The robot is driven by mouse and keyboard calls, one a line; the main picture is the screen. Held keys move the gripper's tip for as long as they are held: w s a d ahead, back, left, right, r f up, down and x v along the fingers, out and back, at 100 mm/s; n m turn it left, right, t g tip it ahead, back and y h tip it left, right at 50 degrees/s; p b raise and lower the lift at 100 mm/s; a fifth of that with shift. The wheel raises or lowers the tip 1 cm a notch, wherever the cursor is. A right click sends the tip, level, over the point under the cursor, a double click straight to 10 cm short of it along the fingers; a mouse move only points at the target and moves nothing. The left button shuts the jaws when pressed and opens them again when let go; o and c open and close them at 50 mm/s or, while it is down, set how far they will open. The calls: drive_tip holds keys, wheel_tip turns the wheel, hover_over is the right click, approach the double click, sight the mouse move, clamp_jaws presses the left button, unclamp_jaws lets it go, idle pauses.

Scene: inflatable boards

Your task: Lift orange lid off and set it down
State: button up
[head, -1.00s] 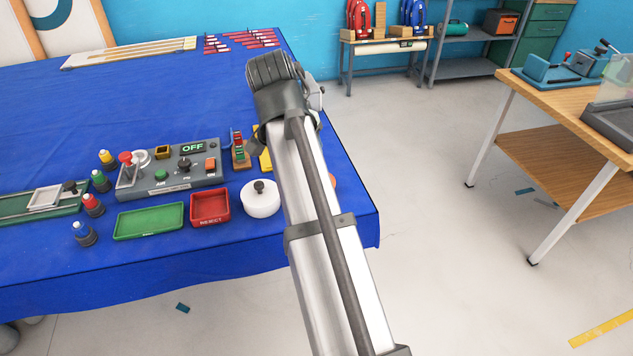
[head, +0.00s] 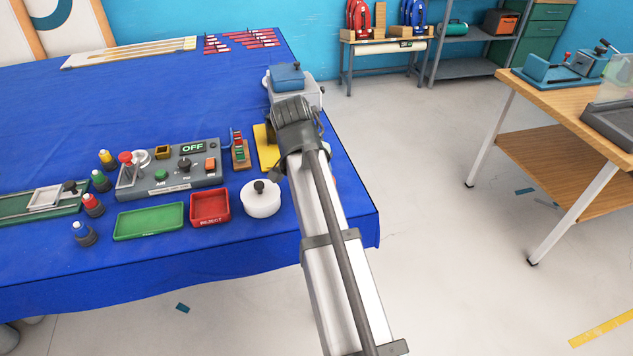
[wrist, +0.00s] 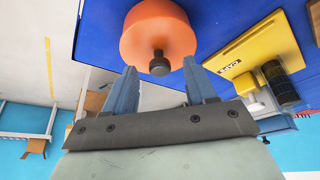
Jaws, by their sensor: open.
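The orange lid (wrist: 158,30) is a round orange piece with a dark knob (wrist: 160,62); it shows in the wrist view on the blue cloth. My gripper (wrist: 159,66) is open and empty, its two blue-grey fingers spread toward the lid. The knob appears between the fingertips in the picture; I cannot tell how far it is from them. In the head view my arm covers nearly all of the lid and my fingers. What lies under the lid is not visible.
A yellow CAPS tray (wrist: 258,50) with a dark cylinder lies beside the lid. A white pot with a dark knob (head: 261,202), a red tray (head: 209,207) and a green tray (head: 149,221) stand left of my arm. A grey-blue device (head: 287,78) stands behind it.

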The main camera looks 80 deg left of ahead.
drive_tip(key=shift+w+a+f, duration=0.15)
drive_tip(key=shift+a+f, duration=0.05)
drive_tip(key=shift+f, duration=0.4)
clamp_jaws()
